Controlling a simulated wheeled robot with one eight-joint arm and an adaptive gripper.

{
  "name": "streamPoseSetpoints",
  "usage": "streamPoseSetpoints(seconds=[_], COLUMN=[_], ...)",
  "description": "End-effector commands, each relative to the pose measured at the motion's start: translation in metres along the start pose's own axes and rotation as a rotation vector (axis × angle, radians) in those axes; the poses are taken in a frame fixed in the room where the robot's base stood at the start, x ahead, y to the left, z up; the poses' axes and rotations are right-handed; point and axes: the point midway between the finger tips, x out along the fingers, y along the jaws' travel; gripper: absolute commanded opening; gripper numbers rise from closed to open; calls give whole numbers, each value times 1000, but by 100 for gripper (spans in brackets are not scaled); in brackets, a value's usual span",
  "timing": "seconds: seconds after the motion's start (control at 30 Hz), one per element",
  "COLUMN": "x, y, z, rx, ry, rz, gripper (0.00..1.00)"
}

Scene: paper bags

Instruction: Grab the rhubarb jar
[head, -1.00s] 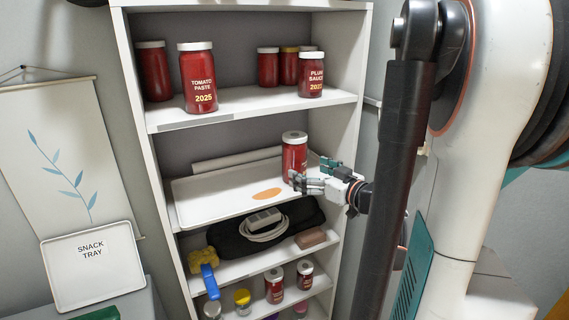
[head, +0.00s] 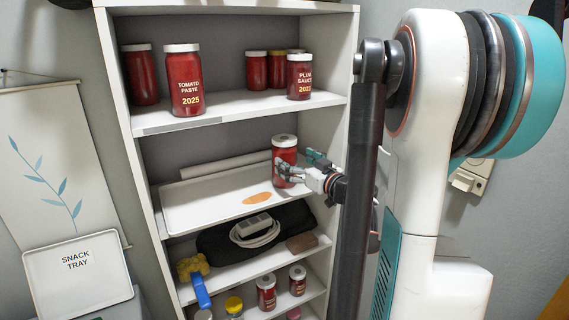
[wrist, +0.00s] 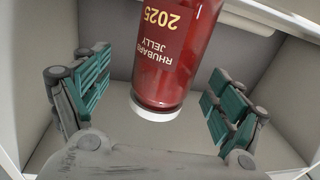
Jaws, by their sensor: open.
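The rhubarb jar (head: 285,150) stands on the white tray (head: 215,205) on the middle shelf, near its right end. It is red with a white lid. In the wrist view the jar (wrist: 165,60) appears upside down, and its label reads "Rhubarb Jelly 2025". My gripper (head: 295,172) is at the jar's lower right side in the head view. In the wrist view my gripper (wrist: 158,88) is open, with one teal-padded finger on each side of the jar and a visible gap at both sides. The jar's lower part is partly hidden by the fingers in the head view.
Tomato paste (head: 185,82), plum sauce (head: 299,78) and other red jars stand on the shelf above. Below are a black cloth with a white cable (head: 255,232), a yellow sponge (head: 192,267) and small jars. The right shelf wall (head: 322,130) is close to my gripper.

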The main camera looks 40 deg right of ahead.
Motion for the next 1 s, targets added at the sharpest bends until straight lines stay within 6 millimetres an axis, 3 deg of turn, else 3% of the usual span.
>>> streamPoseSetpoints(seconds=[0.33, 0.6, 0.9, 0.97, 1.0], x=[44, 48, 48, 48, 48], y=[-7, -7, -7, -7, -7], z=[7, 6, 6, 7, 6], rx=[0, 0, 0, 0, 1], ry=[0, 0, 0, 0, 1], rz=[-2, 0, 0, 0, 0], gripper=[87, 85, 17, 3, 3])
